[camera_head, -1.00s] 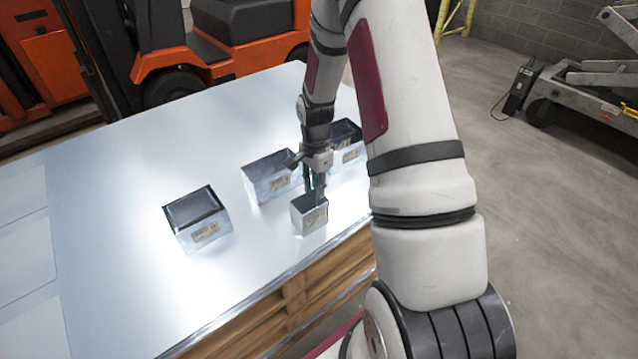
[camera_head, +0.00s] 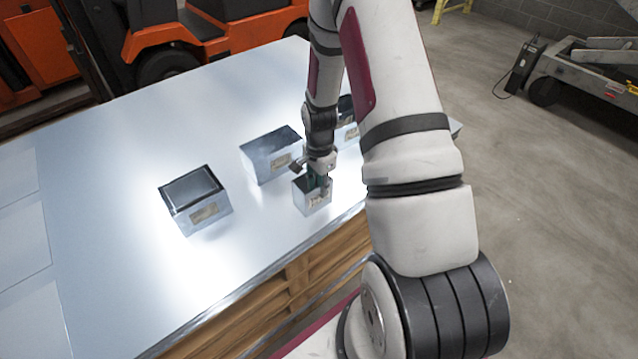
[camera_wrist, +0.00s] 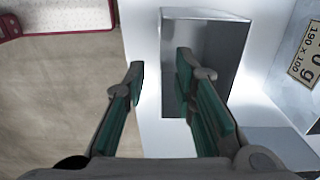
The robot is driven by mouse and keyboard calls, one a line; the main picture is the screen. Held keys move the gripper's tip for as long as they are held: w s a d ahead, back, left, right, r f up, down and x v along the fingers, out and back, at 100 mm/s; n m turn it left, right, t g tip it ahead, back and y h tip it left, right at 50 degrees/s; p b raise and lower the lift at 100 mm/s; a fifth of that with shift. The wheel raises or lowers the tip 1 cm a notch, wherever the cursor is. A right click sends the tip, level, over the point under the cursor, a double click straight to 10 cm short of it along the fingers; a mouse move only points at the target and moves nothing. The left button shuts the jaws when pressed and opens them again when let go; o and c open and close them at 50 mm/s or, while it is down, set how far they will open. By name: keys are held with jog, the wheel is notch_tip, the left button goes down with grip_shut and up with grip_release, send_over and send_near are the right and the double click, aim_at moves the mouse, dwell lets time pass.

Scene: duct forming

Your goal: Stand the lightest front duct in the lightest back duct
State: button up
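A small open-topped metal duct (camera_head: 313,201) with a tan label stands near the table's front edge, below my gripper (camera_head: 319,181). In the wrist view the duct (camera_wrist: 215,50) shows from above, and my gripper (camera_wrist: 162,72) is open. One finger is outside the duct's left wall and the other is over or inside its opening, so that wall lies between them; I see no clear contact. Behind stand a larger duct (camera_head: 264,162) and another (camera_head: 346,132), partly hidden by my arm. A wide duct (camera_head: 197,205) stands at the left. The head-view labels are too small to read.
The metal-topped table (camera_head: 110,170) is clear at the left and back. In the wrist view a neighbouring duct (camera_wrist: 285,60) with a partly cut-off label reading "0 g, 190 x 100" is close at the right. An orange forklift (camera_head: 165,45) stands behind the table.

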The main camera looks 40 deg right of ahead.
grip_shut()
jog(key=shift+r, duration=0.15)
jog(key=shift+r+p, duration=1.3)
jog(key=shift+r, duration=3.1)
